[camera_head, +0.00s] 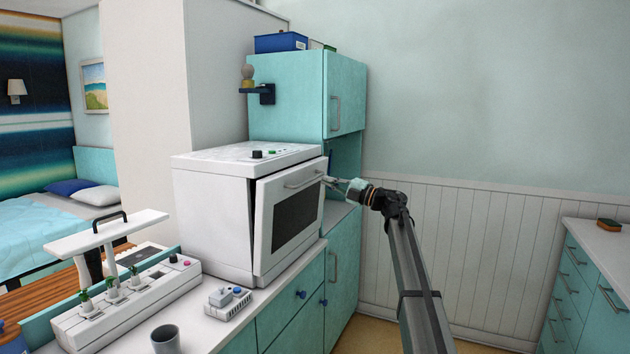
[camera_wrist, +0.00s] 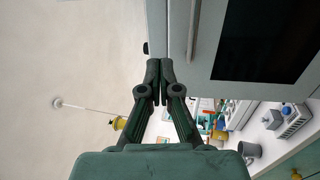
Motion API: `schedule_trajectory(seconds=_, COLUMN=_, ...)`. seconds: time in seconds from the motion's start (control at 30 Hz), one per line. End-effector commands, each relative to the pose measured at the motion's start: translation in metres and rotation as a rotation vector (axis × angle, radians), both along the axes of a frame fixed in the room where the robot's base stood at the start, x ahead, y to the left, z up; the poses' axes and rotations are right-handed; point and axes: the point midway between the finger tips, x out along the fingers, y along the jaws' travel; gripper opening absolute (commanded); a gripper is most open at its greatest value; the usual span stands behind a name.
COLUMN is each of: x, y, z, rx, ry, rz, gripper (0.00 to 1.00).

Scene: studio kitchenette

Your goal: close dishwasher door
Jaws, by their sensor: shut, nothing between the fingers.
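The dishwasher (camera_head: 213,215) is a white box-shaped machine standing on the counter. Its white door (camera_head: 262,232) has a dark window and a bar handle, and stands slightly ajar, with a dark gap along its left and top edges. My gripper (camera_head: 327,180) is shut and empty at the door's upper right corner. In the wrist view my shut fingertips (camera_wrist: 159,63) are close to the door (camera_wrist: 205,65); I cannot tell whether they touch it. The door's window (camera_wrist: 262,40) shows at the upper right there. The dishwasher's inside is hidden.
A teal tall cabinet (camera_head: 286,95) stands behind the dishwasher. A grey cup (camera_head: 165,340), a small grey device (camera_head: 228,301) and a white panel with plugs (camera_head: 125,305) are on the counter at the front left. Floor space is free between the counters.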

Motion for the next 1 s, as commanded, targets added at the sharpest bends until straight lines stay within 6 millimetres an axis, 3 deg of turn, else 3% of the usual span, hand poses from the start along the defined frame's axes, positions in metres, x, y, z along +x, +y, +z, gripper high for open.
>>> schedule_trajectory(seconds=0.13, x=-0.008, y=-0.016, z=-0.002, rx=0.0, ry=0.0, rz=0.0, gripper=0.0)
schedule_trajectory(seconds=0.2, x=-0.01, y=-0.02, z=-0.002, rx=0.0, ry=0.0, rz=0.0, gripper=0.24)
schedule_trajectory(seconds=0.43, x=-0.013, y=-0.015, z=-0.002, rx=0.008, ry=0.036, rz=0.008, gripper=0.24)
schedule_trajectory(seconds=0.67, x=-0.024, y=-0.011, z=-0.034, rx=0.079, ry=0.099, rz=-0.09, gripper=0.24)
schedule_trajectory(seconds=0.87, x=-0.026, y=-0.031, z=-0.072, rx=0.122, ry=0.098, rz=-0.301, gripper=0.24)
schedule_trajectory(seconds=1.0, x=-0.013, y=-0.041, z=-0.072, rx=0.114, ry=0.069, rz=-0.376, gripper=0.24)
